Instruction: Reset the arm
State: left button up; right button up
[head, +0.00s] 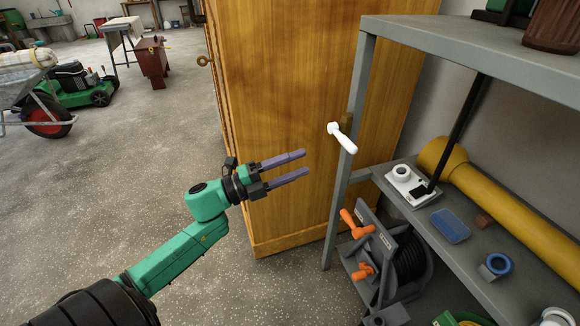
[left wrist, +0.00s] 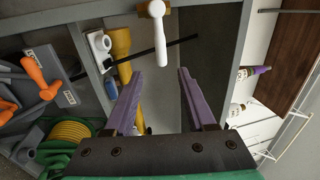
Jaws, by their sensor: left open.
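My left arm is green and comes in from the lower left of the head view. My left gripper (head: 287,168) has purple fingers and is open and empty, held in front of the wooden cabinet (head: 290,100). Its fingers (left wrist: 160,95) stand apart in the left wrist view, with nothing between them. A white handle (head: 343,138) sits on the front post of the grey metal shelf, to the right of the fingers and apart from them. The white handle also hangs ahead of the fingers in the left wrist view (left wrist: 159,40). My right gripper does not show.
A wheelbarrow (head: 30,95) and green mower (head: 85,90) stand far left. The floor (head: 150,170) between is clear.

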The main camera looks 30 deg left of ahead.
pick_arm(q)
jog(key=shift+s+a+f, duration=0.1)
jog(key=shift+s+a, duration=0.35)
jog(key=shift+s, duration=0.05)
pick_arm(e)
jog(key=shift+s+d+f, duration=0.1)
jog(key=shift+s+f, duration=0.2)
